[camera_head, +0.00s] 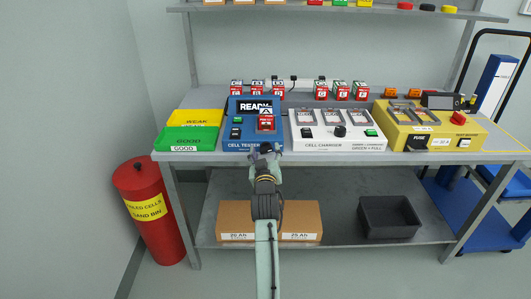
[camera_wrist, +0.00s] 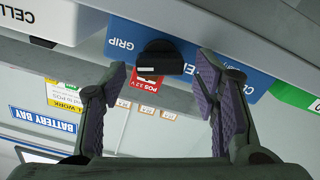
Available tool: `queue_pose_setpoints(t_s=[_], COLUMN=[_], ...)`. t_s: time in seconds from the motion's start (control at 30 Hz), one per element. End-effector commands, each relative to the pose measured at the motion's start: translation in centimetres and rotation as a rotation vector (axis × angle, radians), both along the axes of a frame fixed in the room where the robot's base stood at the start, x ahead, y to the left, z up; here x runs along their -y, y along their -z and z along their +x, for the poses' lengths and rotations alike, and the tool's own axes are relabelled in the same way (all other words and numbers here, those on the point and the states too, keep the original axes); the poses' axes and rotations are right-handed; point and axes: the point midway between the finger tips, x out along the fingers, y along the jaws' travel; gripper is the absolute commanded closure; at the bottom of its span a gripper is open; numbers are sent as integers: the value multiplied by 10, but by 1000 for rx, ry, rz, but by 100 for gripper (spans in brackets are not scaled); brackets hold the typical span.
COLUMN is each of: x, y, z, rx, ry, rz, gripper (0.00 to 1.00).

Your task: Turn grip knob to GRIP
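The grip knob (camera_wrist: 160,58) is a dark round knob on the blue front of the cell tester (camera_wrist: 127,33); the wrist view is upside down. A light mark shows on the knob's lower edge, and the word GRIP stands to its left in that view. My gripper (camera_wrist: 163,75) is open, with one finger on each side of the knob and visible gaps; contact is not seen. In the head view my gripper (camera_head: 266,153) is at the tester's front edge and hides the knob. The blue cell tester (camera_head: 232,143) reads READY and holds a red cell (camera_head: 265,124).
A white cell charger (camera_head: 310,143) stands right of the tester, a yellow fuse box (camera_head: 392,138) beyond it. Green and yellow trays (camera_head: 188,136) lie left. A red sand bin (camera_head: 165,235) stands by the bench. A cardboard box (camera_head: 300,215) and grey crate (camera_head: 390,222) occupy the lower shelf.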

Motion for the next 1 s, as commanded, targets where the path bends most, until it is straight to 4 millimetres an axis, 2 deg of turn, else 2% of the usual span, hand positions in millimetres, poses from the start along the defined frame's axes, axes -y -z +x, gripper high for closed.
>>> queue_pose_setpoints(t_s=[0.07, 0.63, 0.77, 1.0], x=[0, 0, 0, 1], y=[0, 0, 1, 1], z=[0, 0, 0, 0], rx=[0, 0, 0, 2], ry=[0, 0, 0, -1], rz=[0, 0, 18, 264], gripper=[52, 90, 91, 91])
